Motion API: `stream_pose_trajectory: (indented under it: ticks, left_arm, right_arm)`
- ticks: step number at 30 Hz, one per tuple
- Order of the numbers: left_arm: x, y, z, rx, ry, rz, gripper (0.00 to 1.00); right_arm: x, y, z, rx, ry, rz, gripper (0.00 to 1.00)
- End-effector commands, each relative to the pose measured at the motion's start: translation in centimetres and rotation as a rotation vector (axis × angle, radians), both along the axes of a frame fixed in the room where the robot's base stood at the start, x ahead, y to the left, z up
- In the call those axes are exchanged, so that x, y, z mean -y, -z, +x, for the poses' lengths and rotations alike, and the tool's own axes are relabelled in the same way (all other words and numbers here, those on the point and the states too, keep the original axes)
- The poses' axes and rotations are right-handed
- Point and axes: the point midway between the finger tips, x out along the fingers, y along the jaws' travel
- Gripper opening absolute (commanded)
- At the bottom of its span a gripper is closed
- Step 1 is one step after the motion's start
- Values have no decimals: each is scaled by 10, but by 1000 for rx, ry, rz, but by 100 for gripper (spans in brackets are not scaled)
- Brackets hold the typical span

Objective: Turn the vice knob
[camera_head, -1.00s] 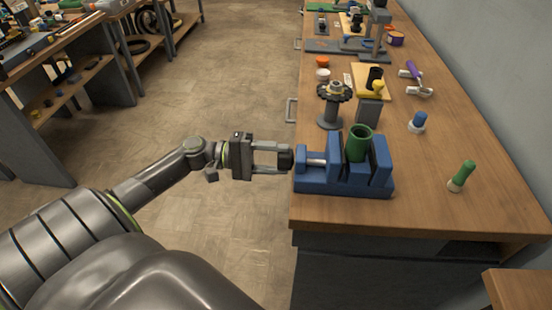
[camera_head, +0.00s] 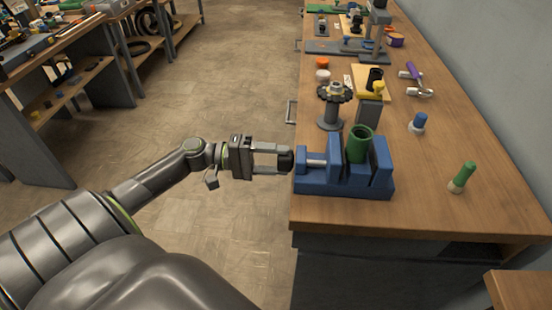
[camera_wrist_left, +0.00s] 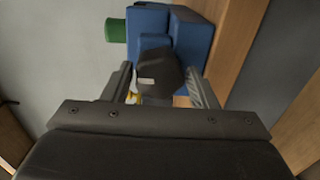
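The blue vice (camera_head: 345,180) stands at the near left edge of the wooden bench. Its dark knob (camera_head: 286,160) sticks out to the left, over the bench edge. My left gripper (camera_head: 284,160) is level with the knob, with one finger on each side of it. In the left wrist view the dark knob (camera_wrist_left: 158,75), with a pale mark, sits between the two fingertips. Whether both fingers press on it cannot be told. A green cylinder (camera_head: 358,145) stands upright in the vice and shows in the left wrist view (camera_wrist_left: 115,30). My right gripper is not in view.
A dark toothed wheel on a stand (camera_head: 332,105) is just behind the vice. A green-handled tool (camera_head: 463,176) and a blue-topped piece (camera_head: 418,123) are to the right. The floor (camera_head: 235,85) left of the bench is clear.

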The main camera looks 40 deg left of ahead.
Motion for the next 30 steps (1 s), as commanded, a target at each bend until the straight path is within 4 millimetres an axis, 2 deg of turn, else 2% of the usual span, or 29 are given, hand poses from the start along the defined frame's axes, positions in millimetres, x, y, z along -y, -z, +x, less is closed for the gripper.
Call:
stream_pose_trajectory:
  ticks: [1,3,17,23,30]
  left_arm:
    - [0,0,0,0,-1,0,60]
    - [0,0,0,-1,-1,-1,69]
    - [-3,0,-1,-1,-1,0,69]
    - [-22,2,-13,-6,-2,4,69]
    - [-63,1,-38,-9,-3,5,69]
  right_arm:
    - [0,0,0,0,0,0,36]
    - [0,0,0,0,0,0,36]
    - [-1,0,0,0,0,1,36]
    - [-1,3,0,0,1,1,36]
    - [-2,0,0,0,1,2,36]
